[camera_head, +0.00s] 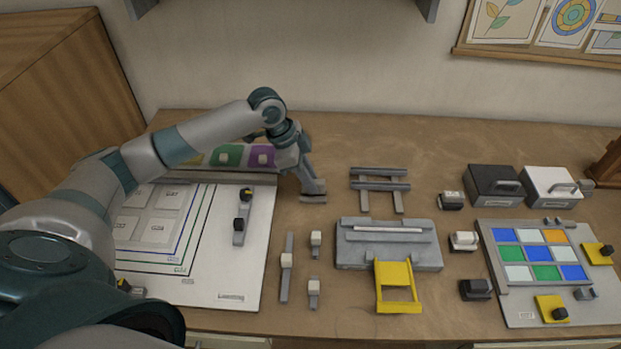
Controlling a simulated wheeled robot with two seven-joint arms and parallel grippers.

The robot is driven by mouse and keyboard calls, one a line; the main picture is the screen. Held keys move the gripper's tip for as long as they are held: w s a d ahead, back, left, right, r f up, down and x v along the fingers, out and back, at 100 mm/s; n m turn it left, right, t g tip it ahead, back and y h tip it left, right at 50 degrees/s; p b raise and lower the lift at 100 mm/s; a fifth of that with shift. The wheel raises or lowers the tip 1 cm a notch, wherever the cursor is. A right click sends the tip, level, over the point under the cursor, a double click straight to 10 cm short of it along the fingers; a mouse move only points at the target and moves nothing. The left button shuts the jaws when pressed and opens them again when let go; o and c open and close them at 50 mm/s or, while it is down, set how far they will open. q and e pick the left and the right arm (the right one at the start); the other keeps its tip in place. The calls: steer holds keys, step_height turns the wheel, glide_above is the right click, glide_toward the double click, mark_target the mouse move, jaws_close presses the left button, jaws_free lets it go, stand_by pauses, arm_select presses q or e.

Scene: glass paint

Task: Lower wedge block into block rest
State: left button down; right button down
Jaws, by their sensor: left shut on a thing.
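My left gripper (313,194) points down over the bare table, left of a grey two-rail rack (380,186). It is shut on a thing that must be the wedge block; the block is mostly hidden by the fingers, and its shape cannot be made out. The rack, with two crossbars on short legs, may be the block rest, but I cannot tell for sure. The gripper is apart from the rack. My right gripper is not in view.
A grey fixture (360,254) with a yellow frame (398,306) stands in front of the rack. Small white-knobbed pieces (315,243) lie left of it. A white board (240,270) is at left, a colored-glass panel (490,268) at right. Black (480,188) and white (540,183) boxes stand behind.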

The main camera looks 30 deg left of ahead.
arm_select(q)
steer(key=shift+f, duration=0.75)
steer(key=c, duration=1.5)
jaws_free()
steer(key=shift+c, duration=0.2)
steer(key=shift+r, duration=0.1)
steer(key=shift+r+p, duration=3.45)
steer(key=shift+p, duration=0.15)
steer(key=shift+f, duration=0.1)
